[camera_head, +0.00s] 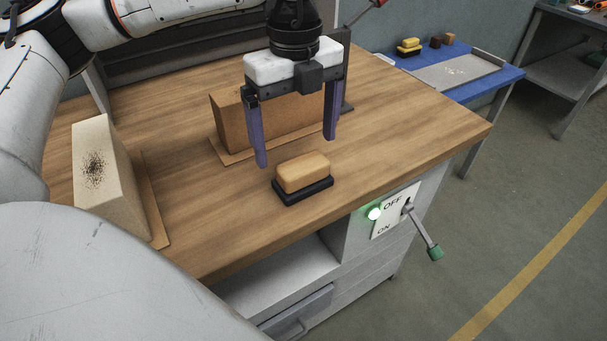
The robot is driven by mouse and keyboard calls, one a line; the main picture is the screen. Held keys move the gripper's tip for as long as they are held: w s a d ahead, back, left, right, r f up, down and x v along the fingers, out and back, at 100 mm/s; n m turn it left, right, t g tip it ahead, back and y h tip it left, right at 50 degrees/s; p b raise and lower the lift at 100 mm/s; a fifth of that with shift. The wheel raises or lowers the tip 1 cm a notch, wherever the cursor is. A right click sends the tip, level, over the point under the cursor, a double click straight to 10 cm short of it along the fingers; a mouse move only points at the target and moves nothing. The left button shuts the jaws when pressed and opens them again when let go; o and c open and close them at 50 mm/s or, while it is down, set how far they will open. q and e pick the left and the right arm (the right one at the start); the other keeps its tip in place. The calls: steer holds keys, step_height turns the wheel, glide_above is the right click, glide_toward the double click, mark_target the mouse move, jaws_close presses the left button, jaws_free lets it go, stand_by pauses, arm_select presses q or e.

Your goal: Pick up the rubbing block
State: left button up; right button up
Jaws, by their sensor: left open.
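The rubbing block (303,173), a tan rounded block on a black base, lies on the wooden table near its front edge. My left gripper (296,152) points down above and slightly behind the block. Its two purple-grey fingers are spread wide, one to each side of the block in the picture. Nothing is between the fingers, and I see no contact with the block. My right gripper is not in the view.
A brown brick (228,122) stands on a thin board just behind the gripper. A pale brick (98,170) with a dark speckled patch stands at the left. A switch lever (424,235) sticks out from the table's front. A blue table (510,74) stands at the back right.

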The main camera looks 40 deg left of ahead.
mark_target(303, 163)
arm_select(q)
steer(key=f, duration=0.2)
steer(key=d+f, duration=0.1)
steer(key=f, duration=0.2)
steer(key=shift+d+f, duration=0.2)
steer(key=shift+f, duration=0.05)
steer(key=c, duration=1.3)
steer(key=shift+r, duration=0.1)
steer(key=shift+c, duration=0.2)
step_height(303, 163, up, 10)
